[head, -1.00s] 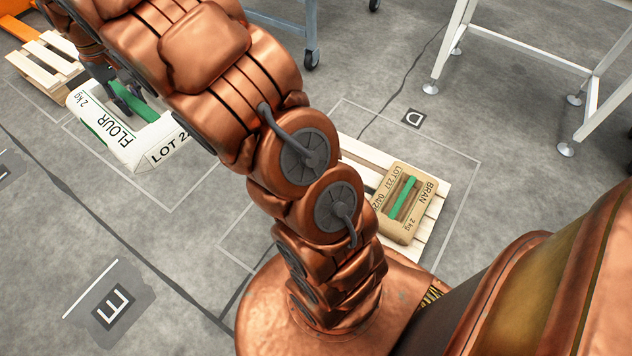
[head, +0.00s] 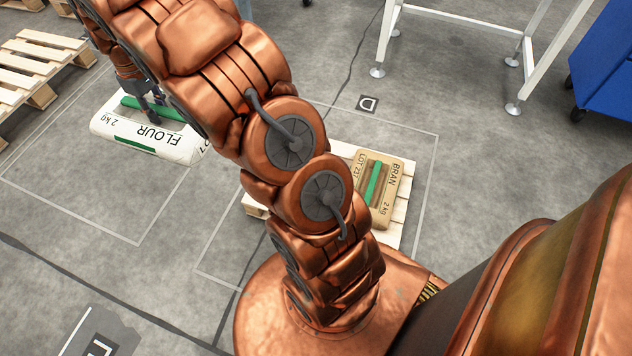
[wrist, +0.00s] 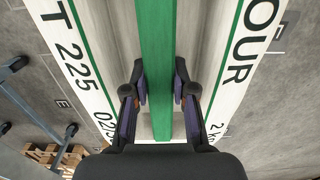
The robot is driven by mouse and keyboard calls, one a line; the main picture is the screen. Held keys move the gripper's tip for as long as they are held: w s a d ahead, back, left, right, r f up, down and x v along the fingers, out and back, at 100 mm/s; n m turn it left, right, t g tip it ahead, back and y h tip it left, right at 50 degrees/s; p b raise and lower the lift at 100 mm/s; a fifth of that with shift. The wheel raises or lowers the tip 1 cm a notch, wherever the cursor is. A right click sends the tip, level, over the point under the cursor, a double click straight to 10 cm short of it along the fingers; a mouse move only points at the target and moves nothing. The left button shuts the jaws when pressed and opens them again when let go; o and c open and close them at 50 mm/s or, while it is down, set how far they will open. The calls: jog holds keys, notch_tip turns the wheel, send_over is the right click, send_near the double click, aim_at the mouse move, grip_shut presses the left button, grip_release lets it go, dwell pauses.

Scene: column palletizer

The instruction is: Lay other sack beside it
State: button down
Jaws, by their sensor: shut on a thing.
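A white flour sack (head: 150,140) with green bands and a green handle hangs from my gripper (head: 152,100) at the left of the head view. In the wrist view the sack (wrist: 232,70) fills the middle, and my gripper (wrist: 160,88) is shut on its green handle (wrist: 156,60). A tan bran sack (head: 388,190) with a green handle lies on a pale wooden pallet (head: 398,222) right of my arm. My arm hides the pallet's left part.
Another wooden pallet (head: 40,65) stands at the far left. A white-legged table (head: 450,45) and a blue wheeled bin (head: 608,65) are at the upper right. Floor outlines and a D marker (head: 368,104) show on open grey floor.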

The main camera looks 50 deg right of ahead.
jog(key=s+d+f+n+b, duration=0.2)
jog(key=d+f+n, duration=0.3)
jog(key=f, duration=0.6)
jog(key=s+d+f+n+b, duration=0.25)
jog(key=d+f, duration=0.35)
jog(key=f, duration=0.4)
jog(key=s+d+f+n+b, duration=0.25)
jog(key=s+f+n, duration=0.3)
jog(key=f, duration=0.45)
jog(key=s+d+f+n+b, duration=0.1)
jog(key=s+d+f+n, duration=0.2)
jog(key=s+f+n, duration=0.5)
jog(key=w+d+f+m+b, duration=0.1)
jog(key=w+d+f+b, duration=0.2)
jog(key=d, duration=0.4)
jog(key=w+d+f+m+b, duration=0.2)
jog(key=w+d+f+b, duration=0.2)
jog(key=d, duration=0.4)
jog(key=c, duration=0.9)
grip_release()
jog(key=shift+f, duration=0.15)
jog(key=shift+c, duration=0.2)
